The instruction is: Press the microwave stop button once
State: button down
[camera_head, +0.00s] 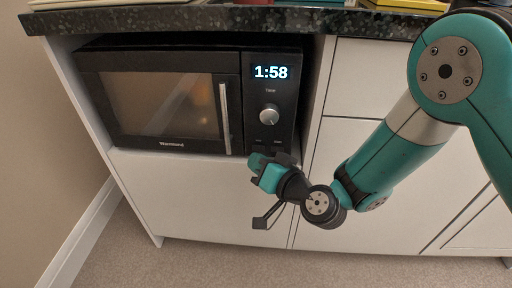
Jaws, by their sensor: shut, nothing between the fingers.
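A black microwave (160,105) sits in an open bay under the counter, with its door closed. Its lit display (271,72) reads 1:58. My gripper (262,163) is shut and empty, just below and in front of the panel's lower edge. It hides part of that lower edge. I cannot tell whether it touches the microwave.
A dark speckled countertop (215,20) overhangs the microwave. White cabinet fronts (205,200) lie below and to the right. A bay side wall (318,85) is close to the panel's right. A beige wall (40,130) is on the left; carpet (205,265) is clear in front.

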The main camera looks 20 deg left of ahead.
jog(key=shift+w+a, duration=0.1)
jog(key=shift+w, duration=0.65)
dwell(0.4)
dwell(0.4)
jog(key=shift+s+b, duration=0.35)
jog(key=shift+s, duration=0.35)
jog(key=shift+s, duration=0.1)
jog(key=s+b, duration=0.1)
jog(key=s, duration=0.1)
jog(key=s+d+b, duration=0.1)
jog(key=s+b, duration=0.1)
jog(key=shift+s+d, duration=0.2)
jog(key=shift+s, duration=0.15)
jog(key=shift+r, duration=0.1)
